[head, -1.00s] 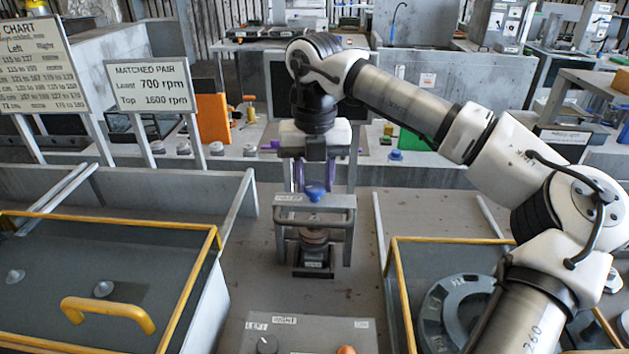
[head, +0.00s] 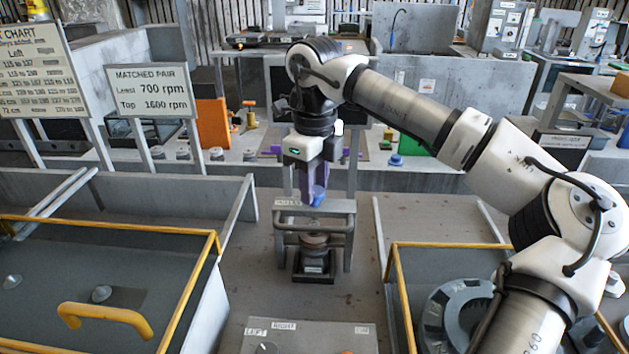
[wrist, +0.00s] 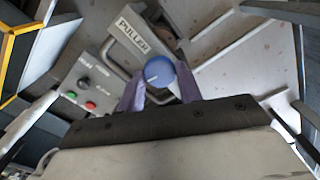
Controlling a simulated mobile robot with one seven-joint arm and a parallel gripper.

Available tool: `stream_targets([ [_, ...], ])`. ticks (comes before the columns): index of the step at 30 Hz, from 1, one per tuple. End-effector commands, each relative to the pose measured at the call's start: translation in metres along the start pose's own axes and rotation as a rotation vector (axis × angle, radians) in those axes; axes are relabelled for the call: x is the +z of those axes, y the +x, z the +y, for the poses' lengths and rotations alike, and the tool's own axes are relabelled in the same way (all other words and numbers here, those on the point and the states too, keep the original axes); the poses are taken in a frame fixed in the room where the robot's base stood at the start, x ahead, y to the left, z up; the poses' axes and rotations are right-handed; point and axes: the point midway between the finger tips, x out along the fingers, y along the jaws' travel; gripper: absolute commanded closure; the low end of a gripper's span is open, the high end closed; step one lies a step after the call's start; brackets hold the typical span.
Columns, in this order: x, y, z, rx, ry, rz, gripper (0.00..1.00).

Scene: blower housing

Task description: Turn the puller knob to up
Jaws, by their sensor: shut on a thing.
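The puller knob (head: 318,196) is a blue knob on top of a grey frame, the puller (head: 337,208), in the middle of the head view. In the wrist view the round blue knob (wrist: 163,74) carries a short white pointer mark toward its lower left, beside the label "PULLER" (wrist: 132,36). My gripper (head: 313,190) points down at the knob. Its two purple fingers, also in the wrist view (wrist: 160,90), are shut on the knob from both sides. The gripper body hides the back of the knob in the head view.
A control panel (head: 310,336) with left and right labels stands at the front. Yellow-framed bins lie left (head: 130,232) and right (head: 440,243). A sign (head: 150,90) reads "MATCHED PAIR". Bare grey table surrounds the puller.

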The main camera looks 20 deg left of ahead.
Motion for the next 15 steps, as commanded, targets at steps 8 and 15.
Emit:
stream_targets([
  [8, 0.0003, -0.0009, 0.0002, -0.001, -0.262, -0.001, 0.88],
  [15, 0.0004, -0.0009, 0.0004, 0.000, -0.491, -0.001, 0.88],
])
